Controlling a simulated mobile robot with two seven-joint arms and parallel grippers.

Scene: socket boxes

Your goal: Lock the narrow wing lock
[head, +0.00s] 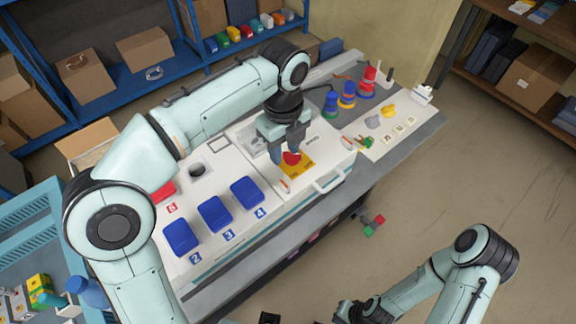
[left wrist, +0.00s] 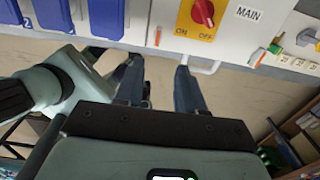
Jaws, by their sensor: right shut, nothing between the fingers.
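My left gripper (head: 287,152) points down over the front of the white box, near the red rotary switch (head: 291,158) on its yellow plate (head: 297,168). In the left wrist view the two fingers (left wrist: 160,75) stand apart with nothing between them, and the red switch (left wrist: 203,13) lies beyond them. Small orange-and-white pieces sit on the front edge, one left (left wrist: 158,37) and one right (left wrist: 258,57) of the switch; I cannot tell whether either is the narrow wing lock. My right gripper (head: 348,311) is low in the head view, away from the box, shut and empty.
Blue socket covers (head: 214,214) line the left of the box. A white handle (head: 330,183) sticks out at the front. A panel with a yellow knob (head: 388,111) and colored plugs (head: 368,82) stands to the right. The floor in front is mostly clear.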

